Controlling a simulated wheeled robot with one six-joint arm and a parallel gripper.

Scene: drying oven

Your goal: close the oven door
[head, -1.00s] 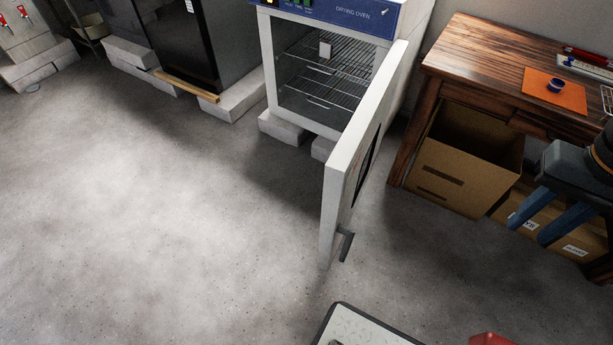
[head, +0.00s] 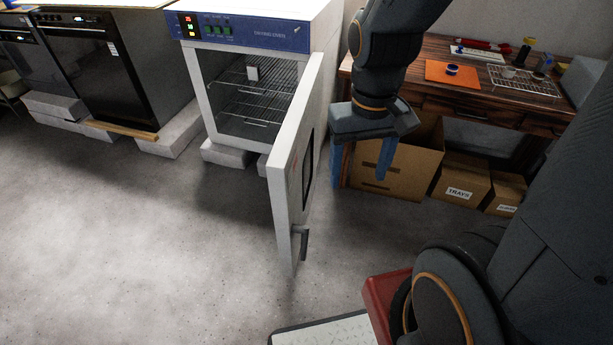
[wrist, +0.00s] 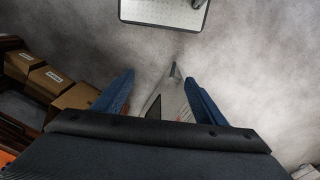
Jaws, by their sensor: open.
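The drying oven (head: 245,35) has a blue control panel and stands at the upper middle of the head view. Its white door (head: 283,172) is swung wide open toward me, with a dark window and a grey handle (head: 301,243) near its free edge. Inside, the wire racks (head: 250,90) are visible. My gripper (head: 362,172) has blue fingers, open and empty, pointing down to the right of the door. In the wrist view the door (wrist: 170,100) shows below and between the spread fingers (wrist: 158,95); the gripper body hides part of it.
A wooden desk (head: 425,60) stands right of the oven, with an orange mat (head: 453,74) and a wire rack on top. Cardboard boxes (head: 462,178) sit beneath it. A dark appliance (head: 107,70) stands left. The floor in front and left of the door is clear.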

